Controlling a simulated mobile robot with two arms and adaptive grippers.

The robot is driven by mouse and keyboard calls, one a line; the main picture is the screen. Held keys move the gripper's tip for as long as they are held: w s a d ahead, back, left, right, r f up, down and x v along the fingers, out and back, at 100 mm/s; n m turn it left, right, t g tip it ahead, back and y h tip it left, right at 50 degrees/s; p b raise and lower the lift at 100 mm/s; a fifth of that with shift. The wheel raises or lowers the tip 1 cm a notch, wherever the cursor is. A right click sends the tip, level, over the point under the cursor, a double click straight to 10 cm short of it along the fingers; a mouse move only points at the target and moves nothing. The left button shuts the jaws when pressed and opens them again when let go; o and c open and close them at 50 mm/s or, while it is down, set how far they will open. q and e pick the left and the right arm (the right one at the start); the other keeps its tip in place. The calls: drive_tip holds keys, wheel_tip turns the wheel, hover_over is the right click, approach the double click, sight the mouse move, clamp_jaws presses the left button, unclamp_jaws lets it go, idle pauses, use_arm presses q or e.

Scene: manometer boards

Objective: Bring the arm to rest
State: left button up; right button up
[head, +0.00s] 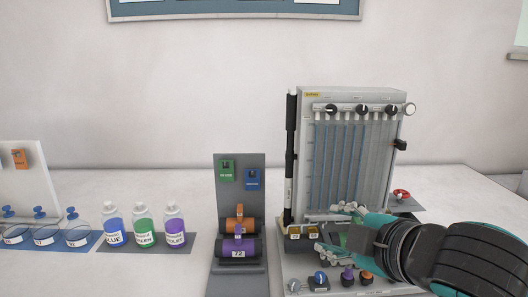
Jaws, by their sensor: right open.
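My right arm reaches in from the right edge, and its teal-and-black gripper (332,231) is open in front of the lower part of the grey manometer board (302,160). One finger is higher, near the board's lower edge, and the other is lower, close to a small dark block with yellow marks. I see nothing held between the fingers. The gripper hides part of the board's base, and I cannot tell whether it touches anything there. My left gripper is not in view.
A grey stand (232,203) with an orange and a purple cylinder is left of the board. Blue (112,228), green (144,226) and violet (174,227) bottles stand further left, beside stoppered flasks (40,230). Knobs (320,279) line the board's front. A red ring (401,193) is at right.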

drive_tip(key=s+d+f+m+g, duration=0.15)
drive_tip(key=f+m, duration=0.25)
drive_tip(key=f, duration=0.7)
drive_tip(key=s+f+m+g, duration=0.2)
drive_tip(key=f+m, duration=0.2)
drive_tip(key=f, duration=0.7)
drive_tip(key=s+d+f+m+g+h, duration=0.2)
drive_tip(key=s+d+f+m+g, duration=0.15)
drive_tip(key=s+f, duration=0.6)
drive_tip(key=s+d+f+m+g+h, duration=0.2)
drive_tip(key=s+d+f+m, duration=0.2)
drive_tip(key=s+f, duration=0.5)
wheel_tip(320, 180, down, 26)
drive_tip(key=f+g, duration=0.1)
drive_tip(key=s+d+f+g, duration=0.1)
drive_tip(key=s+d+f, duration=0.2)
drive_tip(key=s+f, duration=1.2)
drive_tip(key=shift+s+f+n, duration=0.2)
drive_tip(key=shift+s+n, duration=0.25)
drive_tip(key=shift+s, duration=0.35)
